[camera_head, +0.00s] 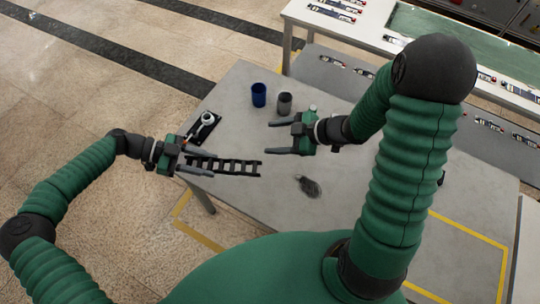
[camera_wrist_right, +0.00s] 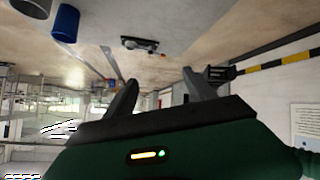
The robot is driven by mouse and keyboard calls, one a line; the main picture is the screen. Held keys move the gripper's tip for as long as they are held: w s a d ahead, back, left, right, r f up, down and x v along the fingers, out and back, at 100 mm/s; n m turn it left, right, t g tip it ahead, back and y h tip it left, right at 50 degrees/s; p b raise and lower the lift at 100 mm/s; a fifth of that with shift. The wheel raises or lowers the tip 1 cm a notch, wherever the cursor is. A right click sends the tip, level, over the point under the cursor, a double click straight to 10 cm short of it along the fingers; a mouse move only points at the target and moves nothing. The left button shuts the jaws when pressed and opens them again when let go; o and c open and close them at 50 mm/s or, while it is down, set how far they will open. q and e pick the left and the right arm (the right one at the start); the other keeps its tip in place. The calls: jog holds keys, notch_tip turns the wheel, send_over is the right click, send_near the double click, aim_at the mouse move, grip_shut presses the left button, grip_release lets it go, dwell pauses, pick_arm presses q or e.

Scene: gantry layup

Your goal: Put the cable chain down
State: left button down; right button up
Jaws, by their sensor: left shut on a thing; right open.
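The black cable chain (camera_head: 235,168) is a ladder-like strip in the head view. Its left end is between the fingers of my left gripper (camera_head: 197,166), which is shut on it near the table's left edge. The chain reaches right over the grey table (camera_head: 350,205); I cannot tell whether it touches the top. My right gripper (camera_head: 280,138) is open and empty over the table, its fingers pointing left, apart from the chain. In the right wrist view its two fingers (camera_wrist_right: 157,95) stand apart with nothing between them.
A blue cup (camera_head: 259,95) and a grey cup (camera_head: 284,104) stand at the table's back. A black plate with a white-topped device (camera_head: 206,124) lies behind my left gripper. A dark coiled item (camera_head: 308,187) lies mid-table. A white bench (camera_head: 365,32) stands beyond.

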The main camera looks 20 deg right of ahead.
aim_at(226, 164)
jog(key=s+a+r+g+y, duration=0.1)
jog(key=s+a+r+y, duration=0.3)
jog(key=s, duration=0.3)
pick_arm(q)
jog(key=shift+a, duration=0.1)
pick_arm(e)
jog(key=shift+m, duration=0.3)
jog(key=x, duration=0.8)
jog(key=f+x, duration=0.1)
jog(key=x, duration=0.4)
jog(key=shift+s+f, duration=0.1)
jog(key=shift+s, duration=0.15)
jog(key=shift+c, duration=0.2)
jog(key=shift+d, duration=0.1)
grip_shut()
pick_arm(q)
jog(key=c, duration=0.8)
grip_release()
